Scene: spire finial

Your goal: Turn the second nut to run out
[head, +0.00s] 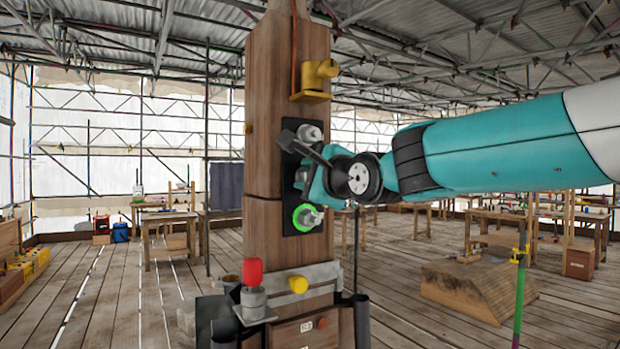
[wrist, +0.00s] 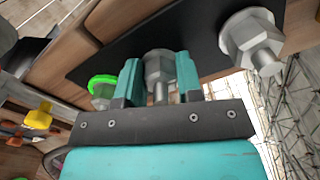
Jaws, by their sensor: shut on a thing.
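A dark plate (head: 290,160) on the wooden post carries a column of bolts with grey nuts. The top nut (head: 308,134) is free, and it shows at the right in the wrist view (wrist: 250,38). My gripper (head: 307,182) is at the middle nut, which it largely hides in the head view. In the wrist view, the teal fingers are shut on the middle nut (wrist: 158,66), one on each side, with its bolt end between them.
A yellow bracket (head: 313,84) juts from the post above the plate. A red-topped grey fitting (head: 252,285) and a yellow knob (head: 298,284) sit below. Workbenches (head: 170,225) stand well back, and the air right of the post below my arm is open.

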